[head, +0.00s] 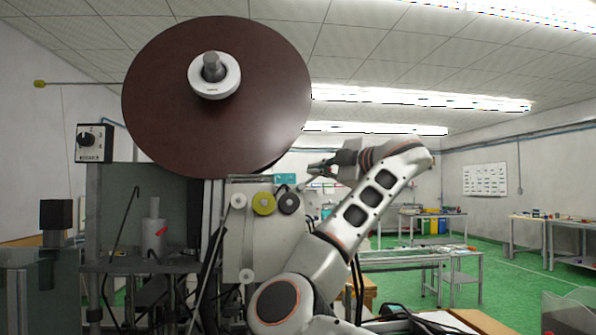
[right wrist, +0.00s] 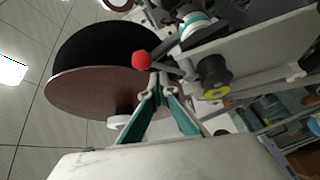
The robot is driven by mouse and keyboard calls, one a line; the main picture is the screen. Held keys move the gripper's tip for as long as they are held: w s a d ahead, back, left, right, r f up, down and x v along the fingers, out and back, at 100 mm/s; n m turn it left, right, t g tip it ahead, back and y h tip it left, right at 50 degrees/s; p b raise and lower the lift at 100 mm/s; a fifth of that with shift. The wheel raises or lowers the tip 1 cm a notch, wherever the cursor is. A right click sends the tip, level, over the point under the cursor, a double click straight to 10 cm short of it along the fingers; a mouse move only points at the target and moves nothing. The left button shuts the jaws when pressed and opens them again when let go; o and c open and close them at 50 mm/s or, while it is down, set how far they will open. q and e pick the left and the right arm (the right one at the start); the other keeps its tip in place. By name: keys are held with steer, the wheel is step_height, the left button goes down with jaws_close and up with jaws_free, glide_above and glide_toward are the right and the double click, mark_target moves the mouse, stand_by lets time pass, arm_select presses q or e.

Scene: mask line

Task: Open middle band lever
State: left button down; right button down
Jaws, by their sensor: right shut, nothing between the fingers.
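In the head view my right gripper (head: 318,170) is at the right of the machine, below the large brown disc (head: 165,95). The red knob cannot be made out in the head view. My left gripper is not in view.
Rollers, one with a yellow rim (head: 263,203), sit on the machine's pale front panel (head: 245,255). A black-and-yellow roller (right wrist: 213,75) is close to the right of my fingers in the wrist view. Workbenches (head: 400,262) stand behind at the right, with open green floor.

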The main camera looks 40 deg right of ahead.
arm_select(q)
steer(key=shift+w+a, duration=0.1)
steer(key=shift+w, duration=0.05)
arm_select(e)
steer(key=shift+s+d+f, duration=0.1)
steer(key=shift+d+f, duration=0.1)
steer(key=shift+f, duration=0.1)
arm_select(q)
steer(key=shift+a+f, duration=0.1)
arm_select(e)
steer(key=shift+d+f, duration=0.1)
steer(key=shift+s, duration=0.1)
